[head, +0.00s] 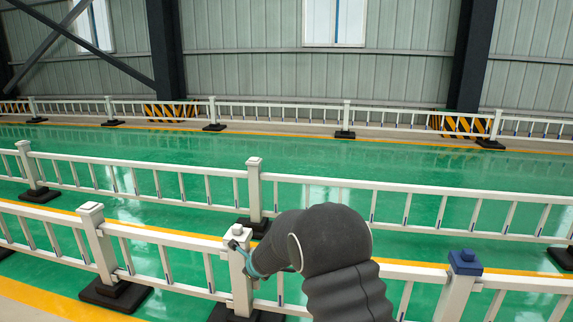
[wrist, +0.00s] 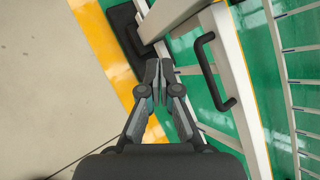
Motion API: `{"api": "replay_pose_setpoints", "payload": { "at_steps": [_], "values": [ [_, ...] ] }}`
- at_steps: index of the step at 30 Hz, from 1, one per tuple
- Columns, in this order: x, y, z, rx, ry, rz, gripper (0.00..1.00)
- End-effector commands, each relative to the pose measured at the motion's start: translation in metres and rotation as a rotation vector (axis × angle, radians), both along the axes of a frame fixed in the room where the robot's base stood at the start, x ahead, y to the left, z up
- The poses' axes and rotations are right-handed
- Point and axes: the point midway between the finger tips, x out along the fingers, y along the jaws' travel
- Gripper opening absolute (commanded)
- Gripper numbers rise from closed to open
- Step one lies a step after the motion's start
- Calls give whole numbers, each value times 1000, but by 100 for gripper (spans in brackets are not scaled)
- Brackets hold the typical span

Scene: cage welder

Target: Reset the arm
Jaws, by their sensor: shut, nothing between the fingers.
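My dark grey arm reaches in from the bottom of the head view, toward a white fence post (head: 238,278). My gripper (head: 236,246) shows there only in part, in front of that post near its top. In the wrist view, my gripper (wrist: 160,66) has its two fingertips together, with nothing between them. Just right of the fingers is a black bar handle (wrist: 209,75) on a white fence part (wrist: 235,75). The fingers look apart from the handle. The handle cannot be made out in the head view.
White railings run across the green floor (head: 420,160) in several rows. A post with a blue cap (head: 465,262) stands at right, and another white post (head: 100,245) on a black base (head: 115,295) at left. Bare grey floor (wrist: 50,80) lies left of the yellow line in the wrist view.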

Motion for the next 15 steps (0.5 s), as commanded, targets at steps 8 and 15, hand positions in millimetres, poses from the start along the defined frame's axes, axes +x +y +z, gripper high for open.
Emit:
{"api": "replay_pose_setpoints", "payload": {
  "at_steps": [8,15],
  "values": [
    [-101,-6,50,-319,-136,776,0],
    [-194,-54,94,-549,-227,1286,0]
  ]
}}
